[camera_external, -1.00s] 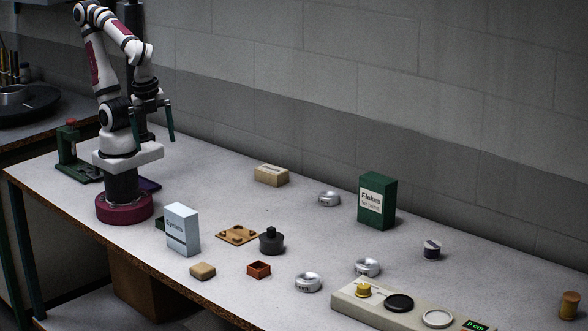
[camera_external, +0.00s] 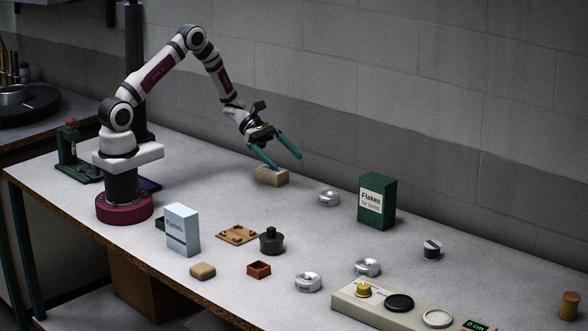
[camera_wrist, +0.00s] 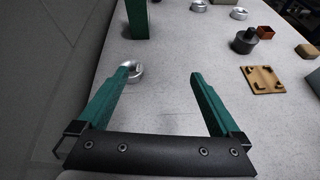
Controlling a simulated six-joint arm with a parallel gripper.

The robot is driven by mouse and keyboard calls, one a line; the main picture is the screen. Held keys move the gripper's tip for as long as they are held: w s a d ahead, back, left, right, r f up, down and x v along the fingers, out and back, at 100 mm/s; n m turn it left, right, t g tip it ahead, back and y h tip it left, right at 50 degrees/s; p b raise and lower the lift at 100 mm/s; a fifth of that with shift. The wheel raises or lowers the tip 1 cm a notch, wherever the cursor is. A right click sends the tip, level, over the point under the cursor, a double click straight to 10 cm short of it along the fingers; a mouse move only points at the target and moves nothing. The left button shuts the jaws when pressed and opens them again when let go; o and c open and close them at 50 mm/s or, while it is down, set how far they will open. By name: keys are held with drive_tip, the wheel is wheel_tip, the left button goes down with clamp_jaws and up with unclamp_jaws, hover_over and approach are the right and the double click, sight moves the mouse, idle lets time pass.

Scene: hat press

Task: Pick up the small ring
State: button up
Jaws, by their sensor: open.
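Three silver rings lie on the table: one at the back (camera_external: 329,199) left of the green box, and two nearer the front, a left one (camera_external: 308,283) and a right one (camera_external: 367,268). I cannot tell for sure which is the small ring. My gripper (camera_external: 286,162) is open and empty, above the table near the beige block, up and left of the back ring. In the wrist view my gripper (camera_wrist: 162,72) has the back ring (camera_wrist: 134,72) beyond its left fingertip, which partly covers it. The two front rings (camera_wrist: 199,6) (camera_wrist: 238,14) show at the top.
The green Flakes box (camera_external: 377,202) stands right of the back ring. A beige block (camera_external: 271,176) lies below my gripper. A dark lidded pot (camera_external: 272,242), a brown board (camera_external: 237,235) and an orange box (camera_external: 259,270) are mid-table. A scale panel (camera_external: 345,296) is at front right.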

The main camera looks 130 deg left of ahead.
sight(329, 194)
drive_tip(key=s+a+f+n, duration=0.1)
drive_tip(key=s+a+n+y, duration=0.1)
drive_tip(key=a, duration=0.1)
drive_tip(key=s+a+f+n+y, duration=0.1)
drive_tip(key=shift+a+f, duration=0.15)
drive_tip(key=shift+f, duration=0.15)
drive_tip(key=x, duration=1.5)
drive_tip(key=shift+f, duration=0.2)
drive_tip(key=shift+a, duration=0.1)
drive_tip(key=c, duration=1.5)
